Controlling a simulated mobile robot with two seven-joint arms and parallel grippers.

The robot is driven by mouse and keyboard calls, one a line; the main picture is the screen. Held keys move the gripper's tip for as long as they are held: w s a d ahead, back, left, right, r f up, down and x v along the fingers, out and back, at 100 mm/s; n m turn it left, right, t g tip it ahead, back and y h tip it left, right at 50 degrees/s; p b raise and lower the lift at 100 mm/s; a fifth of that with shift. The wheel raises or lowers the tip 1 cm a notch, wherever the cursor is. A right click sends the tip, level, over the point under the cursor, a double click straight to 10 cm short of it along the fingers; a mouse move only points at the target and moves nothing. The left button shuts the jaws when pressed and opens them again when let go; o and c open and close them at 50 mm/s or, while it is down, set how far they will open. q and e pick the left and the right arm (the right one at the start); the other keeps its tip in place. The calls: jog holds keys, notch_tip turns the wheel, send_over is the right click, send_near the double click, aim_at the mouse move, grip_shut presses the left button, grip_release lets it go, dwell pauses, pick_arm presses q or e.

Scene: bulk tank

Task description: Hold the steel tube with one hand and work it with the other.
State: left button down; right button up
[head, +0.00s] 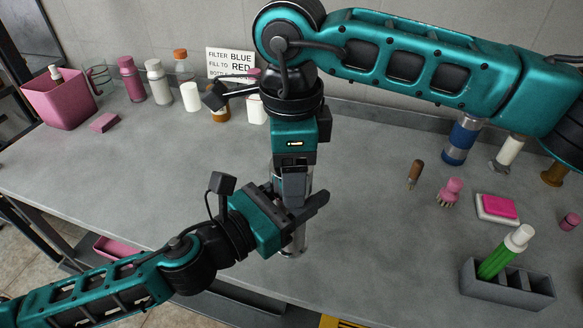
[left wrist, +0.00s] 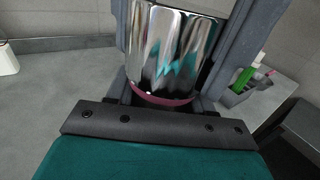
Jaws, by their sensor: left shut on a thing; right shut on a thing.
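The shiny steel tube (head: 297,242) stands upright near the front edge of the grey bench, mostly hidden behind my grippers. My left gripper (head: 305,206) is shut around its side. In the left wrist view the tube (left wrist: 170,45) fills the space between the fingers, with a dark red band (left wrist: 162,98) around it at the gripper's palm. My right gripper (head: 292,188) points straight down from above, shut at the tube's upper part. My arms hide exactly what its fingers grip there.
A grey rack (head: 508,285) with a green, white-capped bottle (head: 506,252) stands at front right. A brush (head: 450,192), a brown-handled tool (head: 415,174) and a pink block on a dish (head: 497,209) lie right. A pink bin (head: 62,101) and several bottles stand at back left.

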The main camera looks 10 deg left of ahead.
jog(key=o, duration=1.1)
jog(key=shift+c, duration=0.2)
jog(key=shift+r, duration=2.3)
jog(key=shift+c, duration=0.6)
notch_tip(320, 180, up, 3)
jog(key=n, duration=0.4)
jog(key=shift+r+n, duration=0.2)
jog(key=shift+n, duration=0.1)
